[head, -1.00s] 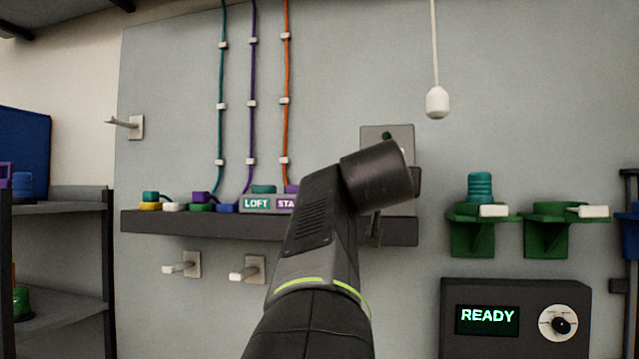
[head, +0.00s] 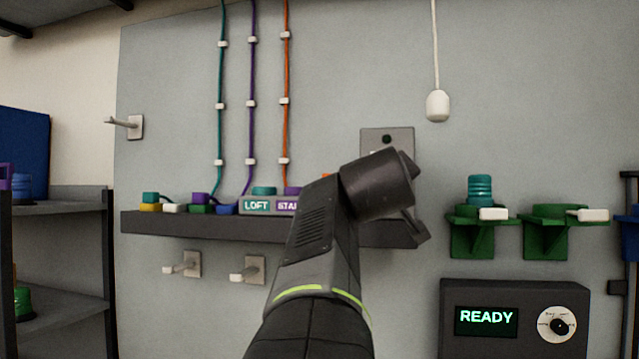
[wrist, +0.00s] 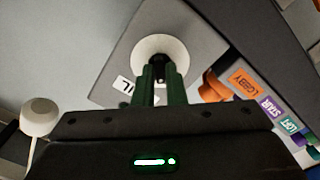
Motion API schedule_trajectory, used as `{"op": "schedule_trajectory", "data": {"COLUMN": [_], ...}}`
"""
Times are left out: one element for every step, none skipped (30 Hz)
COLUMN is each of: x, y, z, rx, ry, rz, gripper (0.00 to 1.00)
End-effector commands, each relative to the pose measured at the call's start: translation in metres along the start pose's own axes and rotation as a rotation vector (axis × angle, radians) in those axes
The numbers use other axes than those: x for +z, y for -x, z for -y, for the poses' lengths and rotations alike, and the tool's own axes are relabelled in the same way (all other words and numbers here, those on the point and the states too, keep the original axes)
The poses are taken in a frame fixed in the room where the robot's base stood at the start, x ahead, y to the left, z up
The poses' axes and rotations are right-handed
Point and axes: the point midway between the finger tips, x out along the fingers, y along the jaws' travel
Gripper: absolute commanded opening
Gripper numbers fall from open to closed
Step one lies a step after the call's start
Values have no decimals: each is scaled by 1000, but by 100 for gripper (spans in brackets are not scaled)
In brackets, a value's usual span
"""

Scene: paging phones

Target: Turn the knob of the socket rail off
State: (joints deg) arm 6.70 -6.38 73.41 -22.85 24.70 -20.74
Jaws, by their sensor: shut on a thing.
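The knob of the socket rail (wrist: 157,60) is a small dark knob on a round white dial (wrist: 143,47). In the wrist view the dial is on a grey plate (wrist: 112,82). A white label on the plate is partly hidden; only its end, "IL", reads. My gripper (wrist: 158,70) has its green fingers closed on the knob. In the head view the plate (head: 376,141) is on the wall above the shelf's right end. A small round indicator (head: 387,139) at its top is dark. My wrist hides the knob and fingertips there.
The dark shelf (head: 180,226) holds labelled sockets, LOFT (head: 256,205) among them, and several coloured plugs. An orange piece (wrist: 213,88) lies close right of the plate in the wrist view. A white pull (head: 437,105) hangs nearby. A READY panel (head: 486,317) is lower right.

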Motion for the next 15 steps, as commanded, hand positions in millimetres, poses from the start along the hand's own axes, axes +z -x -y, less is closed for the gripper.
{"op": "schedule_trajectory", "data": {"x": [-1, -1, -1, -1, -1, -1, 0, 0, 0, 0, 0, 0, 0, 0, 0], "y": [0, 0, 0, 0, 0, 0, 0, 0, 0, 0, 0, 0, 0, 0, 0], "z": [-1, -1, -1, -1, -1, -1, -1, -1, -1, -1, 0, 0, 0, 0, 0], "rx": [1, 1, 1, 1, 1, 1, 1, 1, 1, 1, 1, 1, 1, 1, 1], "ry": [16, 27, 38, 44, 51, 58, 63, 66, 70, 72, 73, 74, 75, 75, 75], "rz": [-1, -1, -1, -1, -1, -1, -1, -1, -1, -1, -1, -1, -1, -1, -1], "gripper": [0, 0, 0, 0, 0, 0, 0, 0, 0, 0, 0, 0, 0, 0, 0]}}
